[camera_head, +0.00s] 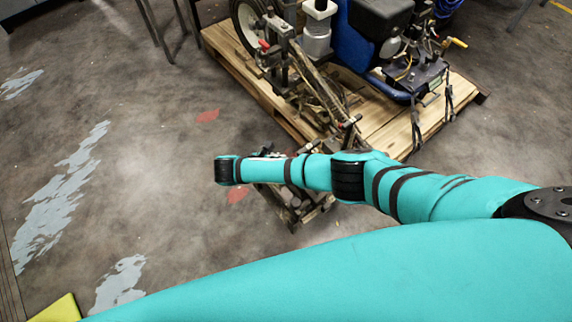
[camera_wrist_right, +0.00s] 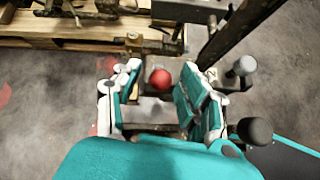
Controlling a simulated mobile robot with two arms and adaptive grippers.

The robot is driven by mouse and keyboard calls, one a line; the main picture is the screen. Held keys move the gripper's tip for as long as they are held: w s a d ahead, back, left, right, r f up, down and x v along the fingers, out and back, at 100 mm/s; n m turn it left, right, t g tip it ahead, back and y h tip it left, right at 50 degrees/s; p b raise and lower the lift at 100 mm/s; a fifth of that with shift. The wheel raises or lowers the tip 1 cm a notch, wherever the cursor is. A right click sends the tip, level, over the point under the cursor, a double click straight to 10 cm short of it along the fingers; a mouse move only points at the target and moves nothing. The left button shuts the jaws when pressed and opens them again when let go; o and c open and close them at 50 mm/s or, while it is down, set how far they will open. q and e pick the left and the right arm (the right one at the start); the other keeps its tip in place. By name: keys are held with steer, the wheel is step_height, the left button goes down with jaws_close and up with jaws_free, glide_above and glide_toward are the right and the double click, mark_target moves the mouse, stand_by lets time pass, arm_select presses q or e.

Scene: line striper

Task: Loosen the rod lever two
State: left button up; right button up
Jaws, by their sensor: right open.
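The line striper (camera_head: 352,40) stands on a wooden pallet, and its arm with levers and clamps reaches forward past the pallet edge. In the right wrist view, a round red knob (camera_wrist_right: 160,79) shows between the fingers of my right gripper (camera_wrist_right: 160,70). The gripper is open, with one teal-and-white finger on each side of the knob; contact cannot be told. A grey knob (camera_wrist_right: 243,66) and a black knob (camera_wrist_right: 255,131) are to the right of the fingers. I cannot tell which part is rod lever two. My forearm mostly hides the right gripper in the head view. My left gripper is out of view.
The wooden pallet (camera_head: 235,58) lies beyond the levers, and its edge also shows at the top of the right wrist view. A dark metal bar (camera_wrist_right: 237,30) slants close to the right finger. The concrete floor (camera_head: 150,170) to the left is open.

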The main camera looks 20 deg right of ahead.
steer(key=v, duration=1)
steer(key=shift+a+r, duration=0.25)
steer(key=shift+a, duration=0.05)
